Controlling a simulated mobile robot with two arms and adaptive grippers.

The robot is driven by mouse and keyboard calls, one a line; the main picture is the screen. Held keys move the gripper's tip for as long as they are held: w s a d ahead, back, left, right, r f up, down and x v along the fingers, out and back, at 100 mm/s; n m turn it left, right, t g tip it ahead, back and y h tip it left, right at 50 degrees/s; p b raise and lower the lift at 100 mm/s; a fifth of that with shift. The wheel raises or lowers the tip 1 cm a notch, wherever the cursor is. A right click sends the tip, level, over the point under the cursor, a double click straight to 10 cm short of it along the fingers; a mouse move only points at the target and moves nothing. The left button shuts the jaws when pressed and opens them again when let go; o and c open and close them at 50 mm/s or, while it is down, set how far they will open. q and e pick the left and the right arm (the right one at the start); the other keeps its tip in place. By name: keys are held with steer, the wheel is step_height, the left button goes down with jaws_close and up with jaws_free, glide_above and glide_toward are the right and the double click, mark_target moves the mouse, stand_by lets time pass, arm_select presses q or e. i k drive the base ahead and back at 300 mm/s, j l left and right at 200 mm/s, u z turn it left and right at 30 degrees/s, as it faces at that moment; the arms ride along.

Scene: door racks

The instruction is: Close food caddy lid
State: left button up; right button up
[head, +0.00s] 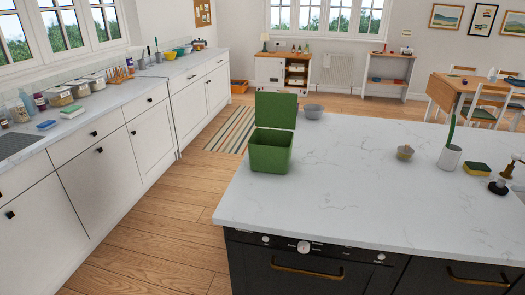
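The green food caddy (270,158) stands upright on the white marble-look island top, near its left edge. Its green lid (276,110) is open and stands up at the back of the caddy. The front and the inner face of the lid are in plain view; the inside of the caddy shows only as a narrow strip. Neither of my grippers is in the head view.
On the island (340,205), a grey bowl (313,112) sits behind the caddy. A small bowl (405,153), a white pot (450,159), a sponge (477,169) and a brass tap (505,175) stand to the right. The island's front middle is clear.

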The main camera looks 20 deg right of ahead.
mark_target(272, 110)
steer(key=u, duration=0.45)
steer(key=i+j+u, duration=0.1)
steer(key=i+u, duration=0.15)
steer(key=i, duration=0.4)
steer(key=i+u, duration=0.3)
steer(key=i, duration=0.35)
steer(key=i+l+z, duration=0.1)
steer(key=i+z, duration=0.3)
steer(key=i, duration=0.2)
steer(key=i+j+z, duration=0.1)
steer(key=i+z, duration=0.3)
steer(key=i, duration=0.2)
steer(key=i+j+z, duration=0.25)
steer(key=i+z, duration=0.15)
steer(key=i, duration=0.15)
steer(key=i+l+z, duration=0.1)
steer(key=i+z, duration=0.25)
steer(key=i, duration=0.65)
steer(key=i+j+z, duration=0.15)
steer(key=i+z, duration=0.25)
steer(key=i, duration=0.6)
steer(key=i+z, duration=0.3)
steer(key=z, duration=0.15)
steer(key=i+j+z, duration=0.15)
steer(key=i+z, duration=0.25)
steer(key=i+j+z, duration=0.15)
steer(key=z, duration=2.4)
